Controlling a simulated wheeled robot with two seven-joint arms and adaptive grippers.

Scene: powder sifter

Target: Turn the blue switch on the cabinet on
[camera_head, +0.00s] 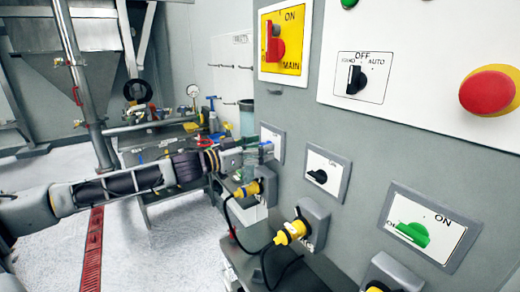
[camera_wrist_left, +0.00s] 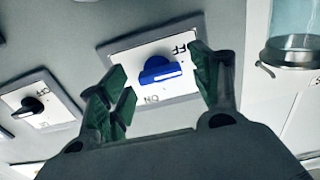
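The blue switch (camera_wrist_left: 158,71) is a blue knob with a white mark on a white plate, with ON lettering below it and partly hidden OFF lettering at upper right. Its plate (camera_head: 275,136) shows in the head view on the cabinet's side, with the knob hard to make out behind my fingers. My left gripper (camera_head: 259,153) is at this plate. In the left wrist view its green-padded fingers (camera_wrist_left: 160,75) are open on either side of the blue switch, with visible gaps and nothing held. Which position the knob points to is unclear. My right gripper is not in view.
The grey cabinet (camera_head: 350,200) also carries a black switch (camera_head: 318,176), a green switch (camera_head: 412,234), a red main switch (camera_head: 275,43) and a red button (camera_head: 488,91). Yellow plugs (camera_head: 291,232) with black cables stick out below. A cluttered workbench (camera_head: 165,140) stands behind.

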